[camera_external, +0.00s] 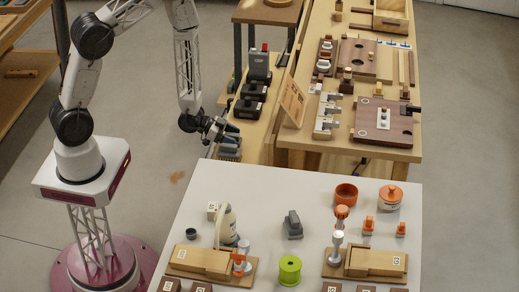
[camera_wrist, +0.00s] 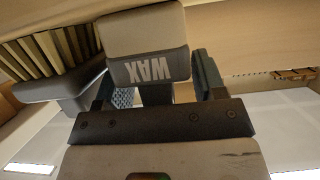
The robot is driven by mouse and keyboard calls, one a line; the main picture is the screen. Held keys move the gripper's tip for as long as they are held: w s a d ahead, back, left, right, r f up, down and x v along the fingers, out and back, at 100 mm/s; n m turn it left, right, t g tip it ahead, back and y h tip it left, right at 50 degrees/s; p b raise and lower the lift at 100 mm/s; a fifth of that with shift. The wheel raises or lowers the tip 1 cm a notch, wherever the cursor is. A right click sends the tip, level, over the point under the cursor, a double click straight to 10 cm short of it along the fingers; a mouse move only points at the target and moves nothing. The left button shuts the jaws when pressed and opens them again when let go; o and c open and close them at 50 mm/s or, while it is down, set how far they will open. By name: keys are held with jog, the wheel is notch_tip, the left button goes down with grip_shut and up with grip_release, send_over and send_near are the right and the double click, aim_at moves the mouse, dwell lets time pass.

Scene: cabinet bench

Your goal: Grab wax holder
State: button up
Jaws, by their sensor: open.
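The wax holder (camera_wrist: 145,35) is a beige block on a dark grey body with "WAX" on it, upside down in the wrist view. It sits between the two fingers of my gripper (camera_wrist: 160,88), which is open. A finger stands on each side of it; I cannot tell whether either touches. The holder's lower part is hidden behind the gripper's dark crossbar. In the external view my gripper (camera_external: 228,134) is low beside the left side of the wooden bench, and the wax holder cannot be made out there.
Several black holders (camera_external: 250,106) stand in a row beyond my gripper. The wooden bench (camera_external: 304,158) and a grey table (camera_external: 265,180) with many items are nearby.

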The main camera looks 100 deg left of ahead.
aim_at(232, 134)
jog(key=shift+c, duration=0.3)
jog(key=c, duration=0.7)
jog(key=shift+r, duration=0.15)
jog(key=shift+r, duration=4.85)
